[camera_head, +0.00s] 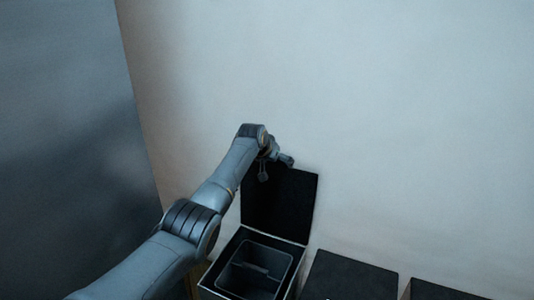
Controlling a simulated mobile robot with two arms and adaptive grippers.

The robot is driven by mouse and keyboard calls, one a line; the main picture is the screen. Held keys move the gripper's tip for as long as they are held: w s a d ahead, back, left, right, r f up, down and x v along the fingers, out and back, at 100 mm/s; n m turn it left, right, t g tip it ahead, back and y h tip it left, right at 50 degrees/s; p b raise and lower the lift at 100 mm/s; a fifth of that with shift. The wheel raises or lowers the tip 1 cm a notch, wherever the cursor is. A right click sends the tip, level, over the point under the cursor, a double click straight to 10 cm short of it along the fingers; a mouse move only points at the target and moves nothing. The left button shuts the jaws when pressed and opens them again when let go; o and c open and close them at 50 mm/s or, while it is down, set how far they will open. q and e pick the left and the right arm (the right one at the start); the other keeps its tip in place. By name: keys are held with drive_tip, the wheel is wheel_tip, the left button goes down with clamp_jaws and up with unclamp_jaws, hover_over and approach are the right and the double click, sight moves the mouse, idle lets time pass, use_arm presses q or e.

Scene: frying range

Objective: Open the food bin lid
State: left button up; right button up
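My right gripper is out of view.
Two more bins with black lids shut stand to the right, one close beside the open bin (350,278) and one at the lower right (445,290). A plain pale wall (400,110) is behind them. A dark grey panel (70,130) fills the left.

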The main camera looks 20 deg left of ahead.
use_arm(q)
drive_tip(key=shift+s+r, duration=0.4)
drive_tip(key=shift+s, duration=0.2)
drive_tip(key=v, duration=0.8)
drive_tip(key=shift+s+r, duration=0.25)
drive_tip(key=shift+r, duration=0.05)
drive_tip(key=shift+d, duration=0.1)
